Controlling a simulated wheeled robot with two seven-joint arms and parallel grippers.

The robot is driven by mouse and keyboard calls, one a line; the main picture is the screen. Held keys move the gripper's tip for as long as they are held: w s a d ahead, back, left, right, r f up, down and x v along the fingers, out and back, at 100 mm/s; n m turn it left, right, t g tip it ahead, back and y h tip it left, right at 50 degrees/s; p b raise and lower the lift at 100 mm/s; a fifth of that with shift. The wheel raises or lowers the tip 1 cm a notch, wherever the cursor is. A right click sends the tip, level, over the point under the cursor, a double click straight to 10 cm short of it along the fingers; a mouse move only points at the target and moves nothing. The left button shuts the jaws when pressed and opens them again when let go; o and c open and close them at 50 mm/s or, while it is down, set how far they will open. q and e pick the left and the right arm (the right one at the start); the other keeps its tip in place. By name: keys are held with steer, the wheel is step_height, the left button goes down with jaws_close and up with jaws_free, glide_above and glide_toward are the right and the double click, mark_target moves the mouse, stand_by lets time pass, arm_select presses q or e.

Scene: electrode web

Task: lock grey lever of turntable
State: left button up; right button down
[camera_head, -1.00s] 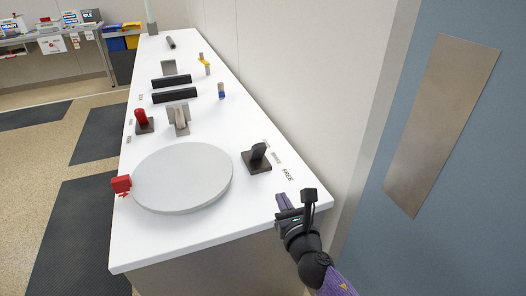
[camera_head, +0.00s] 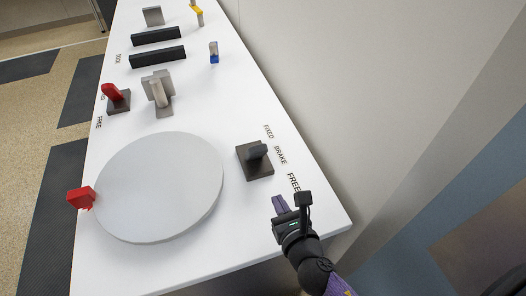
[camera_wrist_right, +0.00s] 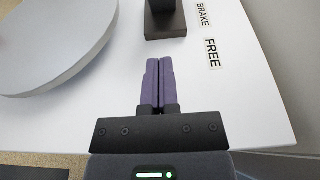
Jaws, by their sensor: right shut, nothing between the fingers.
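The turntable is a large light-grey disc (camera_head: 160,187) on the white bench; part of it also shows in the right wrist view (camera_wrist_right: 50,45). The dark grey lever (camera_head: 257,151) stands on a square dark base (camera_head: 256,170) to the right of the disc, beside the labels FIXED, BRAKE and FREE (camera_head: 293,182). My left gripper is out of view.
A red block (camera_head: 81,198) sits at the disc's left edge. A red lever (camera_head: 112,93), a grey metal bracket (camera_head: 158,92) and black bars (camera_head: 157,57) stand farther back. A wall runs along the bench's right side.

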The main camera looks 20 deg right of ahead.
steer(key=b, duration=0.2)
glide_toward(257, 155)
steer(key=f, duration=0.1)
steer(key=w+f, duration=0.2)
steer(key=shift+f, duration=0.4)
steer(key=shift+w+a+r+p, duration=0.1)
steer(key=shift+w+r+p, duration=0.2)
steer(key=shift+w, duration=0.4)
steer(key=shift+w+d+r+p, duration=0.1)
steer(key=shift+w+r+p, duration=0.1)
steer(key=shift+w+r, duration=0.35)
steer(key=shift+w+a+r+p, duration=0.1)
steer(key=shift+w+r+p, duration=0.15)
steer(key=shift+w, duration=0.65)
